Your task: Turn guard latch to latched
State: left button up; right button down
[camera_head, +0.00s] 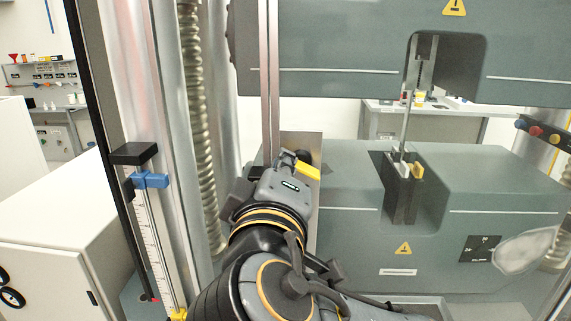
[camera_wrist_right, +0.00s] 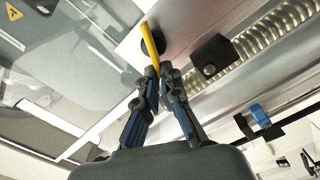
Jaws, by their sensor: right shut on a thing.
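The guard latch is a yellow lever (camera_head: 308,170) on a dark round pivot, mounted by a metal plate left of the lower machine block. In the right wrist view the yellow lever (camera_wrist_right: 150,42) runs from the black pivot down between the fingers. My right gripper (camera_head: 290,160) is at the latch and hides part of it. In the wrist view its fingertips (camera_wrist_right: 161,80) are closed around the lever's lower end. My left gripper is not in view.
The testing machine's lower block (camera_head: 345,215) stands to the right, with a specimen (camera_head: 407,120) between upper and lower grips. A blue clamp (camera_head: 150,180) sits on the scale rod at left. A corrugated hose (camera_head: 197,110) runs up the column beside my arm.

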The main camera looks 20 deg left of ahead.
jog(key=n, duration=0.2)
jog(key=f+n, duration=0.1)
jog(key=n, duration=0.2)
jog(key=shift+a, duration=0.1)
jog(key=shift+f, duration=0.1)
dwell(0.4)
jog(key=c, duration=1.5)
grip_release()
jog(key=shift+w, duration=0.1)
notch_tip(320, 180, up, 10)
jog(key=shift+f, duration=0.1)
